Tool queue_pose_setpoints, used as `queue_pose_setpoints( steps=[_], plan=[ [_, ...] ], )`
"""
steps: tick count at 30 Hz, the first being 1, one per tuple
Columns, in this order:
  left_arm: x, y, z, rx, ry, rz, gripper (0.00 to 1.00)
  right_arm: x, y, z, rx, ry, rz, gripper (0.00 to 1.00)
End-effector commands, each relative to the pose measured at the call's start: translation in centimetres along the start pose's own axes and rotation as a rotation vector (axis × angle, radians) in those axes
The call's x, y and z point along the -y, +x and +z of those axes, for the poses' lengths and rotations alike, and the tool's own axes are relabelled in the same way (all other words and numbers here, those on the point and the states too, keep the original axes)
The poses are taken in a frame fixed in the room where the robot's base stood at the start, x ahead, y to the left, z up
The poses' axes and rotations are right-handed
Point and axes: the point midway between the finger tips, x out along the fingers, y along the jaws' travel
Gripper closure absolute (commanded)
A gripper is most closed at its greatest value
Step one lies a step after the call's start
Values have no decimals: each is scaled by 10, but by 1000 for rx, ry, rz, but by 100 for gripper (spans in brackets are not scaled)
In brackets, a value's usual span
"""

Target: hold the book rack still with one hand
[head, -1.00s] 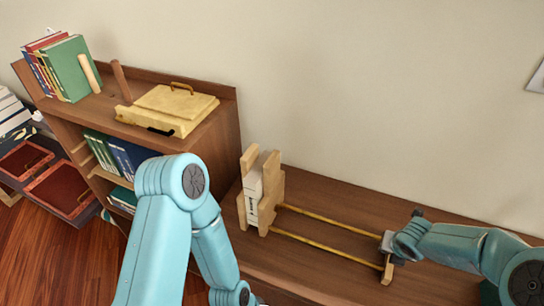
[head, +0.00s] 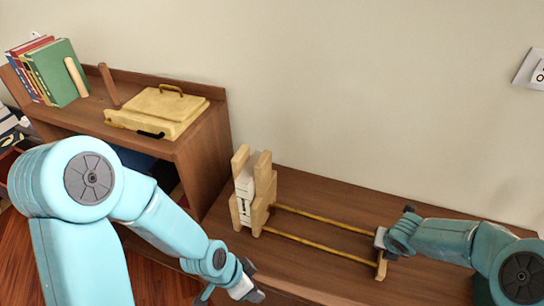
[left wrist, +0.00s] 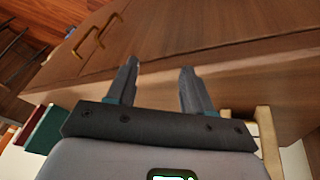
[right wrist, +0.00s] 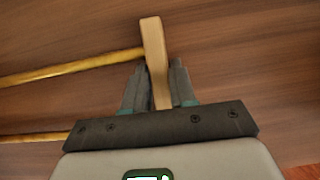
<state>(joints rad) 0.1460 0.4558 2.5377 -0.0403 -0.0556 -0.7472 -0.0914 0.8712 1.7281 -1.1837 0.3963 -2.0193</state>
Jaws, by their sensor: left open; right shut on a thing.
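The book rack (head: 320,236) lies on the low wooden cabinet top, with two yellow rods running between a tall slotted wooden end at the left and a small end piece at the right. White items (head: 245,186) stand in the left end. My right gripper (head: 381,240) is shut on the right end piece (right wrist: 153,42), which sits between its fingers in the right wrist view. My left gripper (head: 252,280) is open and empty in front of the cabinet's front edge, below the rack's left end. In the left wrist view its fingers (left wrist: 155,85) are apart with nothing between.
A higher shelf at the left bears several upright books (head: 55,72) and a yellow box with a handle (head: 162,108). Its side panel stands close to the rack's left end. The cabinet top (head: 330,200) behind the rack is clear.

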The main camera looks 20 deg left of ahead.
Motion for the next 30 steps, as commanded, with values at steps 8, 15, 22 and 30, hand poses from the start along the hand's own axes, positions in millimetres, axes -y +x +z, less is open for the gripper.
queue_pose_setpoints(
  steps=[8, 15, 22, 30],
  plan=[
    [36, -108, -76, -297, 196, -297, 49, 0, 0, 1, 2, 0, 1, 100],
    [66, -185, -133, -679, -188, -493, 49, 0, 0, 1, 2, 0, 1, 100],
    [77, -216, -146, -837, -351, -537, 49, 0, 0, 1, 2, 0, 1, 100],
    [95, -200, -164, -841, -359, -538, 49, -1, 0, 1, 2, 0, 2, 100]
  ],
)
